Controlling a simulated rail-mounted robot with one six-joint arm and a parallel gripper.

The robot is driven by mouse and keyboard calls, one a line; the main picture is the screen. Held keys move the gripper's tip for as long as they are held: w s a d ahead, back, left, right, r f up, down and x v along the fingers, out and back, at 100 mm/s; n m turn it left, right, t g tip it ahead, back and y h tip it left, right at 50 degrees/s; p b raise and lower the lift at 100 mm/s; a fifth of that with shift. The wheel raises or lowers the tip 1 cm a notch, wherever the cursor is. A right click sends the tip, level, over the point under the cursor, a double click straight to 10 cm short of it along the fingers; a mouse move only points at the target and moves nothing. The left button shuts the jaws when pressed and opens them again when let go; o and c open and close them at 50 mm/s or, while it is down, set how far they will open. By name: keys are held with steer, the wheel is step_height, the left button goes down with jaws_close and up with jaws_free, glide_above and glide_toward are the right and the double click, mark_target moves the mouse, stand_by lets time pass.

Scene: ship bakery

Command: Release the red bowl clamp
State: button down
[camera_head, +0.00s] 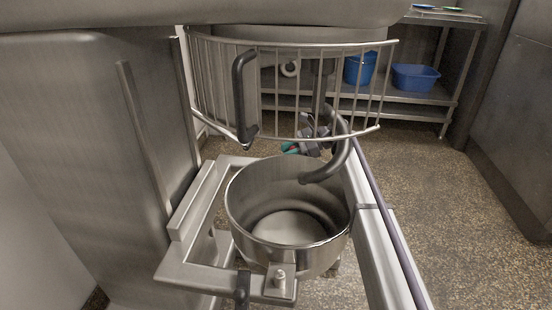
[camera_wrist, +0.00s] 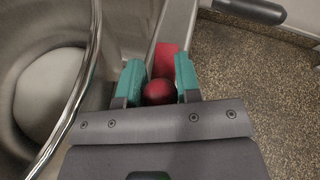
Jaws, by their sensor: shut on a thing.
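The red bowl clamp shows in the wrist view as a red ball knob (camera_wrist: 158,91) with a red flat piece (camera_wrist: 166,52) behind it. My gripper (camera_wrist: 160,88) has two teal fingers shut on the knob, one on each side. The steel mixer bowl (camera_wrist: 41,82) is just left of the gripper. In the head view the bowl (camera_head: 240,207) sits in the mixer's bowl cradle (camera_head: 187,275). My gripper (camera_head: 292,148) is partly visible behind the bowl's far rim, and the clamp is hidden there.
A wire guard (camera_head: 222,75) with a dark handle (camera_head: 244,100) hangs above the bowl. A grey curved hook (camera_head: 340,160) reaches down at the bowl's right rim. A steel shelf (camera_head: 440,99) with a blue tub (camera_head: 415,77) and blue bucket (camera_head: 361,68) stands behind. Speckled floor is clear at right.

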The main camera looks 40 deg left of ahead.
steer(key=c, duration=0.8)
jaws_free()
steer(key=shift+w, duration=0.1)
steer(key=p+v, duration=0.4)
steer(key=v, duration=0.6)
steer(key=shift+w+d+r, duration=0.1)
steer(key=shift+w+d, duration=0.15)
steer(key=shift+d, duration=0.1)
